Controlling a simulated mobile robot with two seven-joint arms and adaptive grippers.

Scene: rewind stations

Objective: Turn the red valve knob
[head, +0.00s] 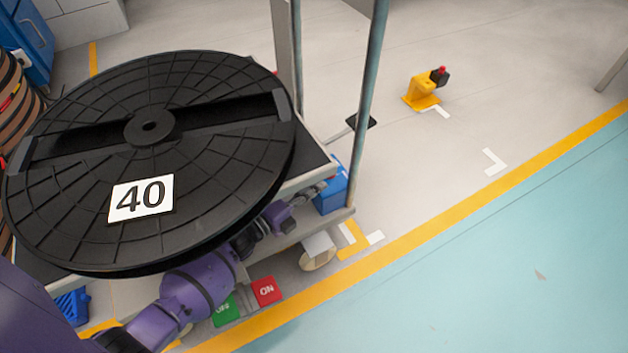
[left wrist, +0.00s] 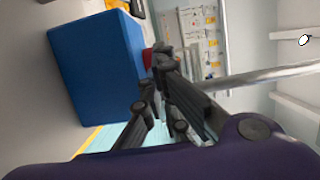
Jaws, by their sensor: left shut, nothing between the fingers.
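In the left wrist view the shut fingers (left wrist: 153,75) point toward a small red part (left wrist: 148,58) beside the blue box (left wrist: 95,65). This red part may be the valve knob; the fingers partly hide it. My right gripper is not in view.
A large black reel (head: 75,200) marked 40 covers the cart above my arm. A grey upright post (head: 362,100) stands close to the gripper. A yellow stand (head: 421,92) with a red-topped black box is farther back. The floor at right is clear.

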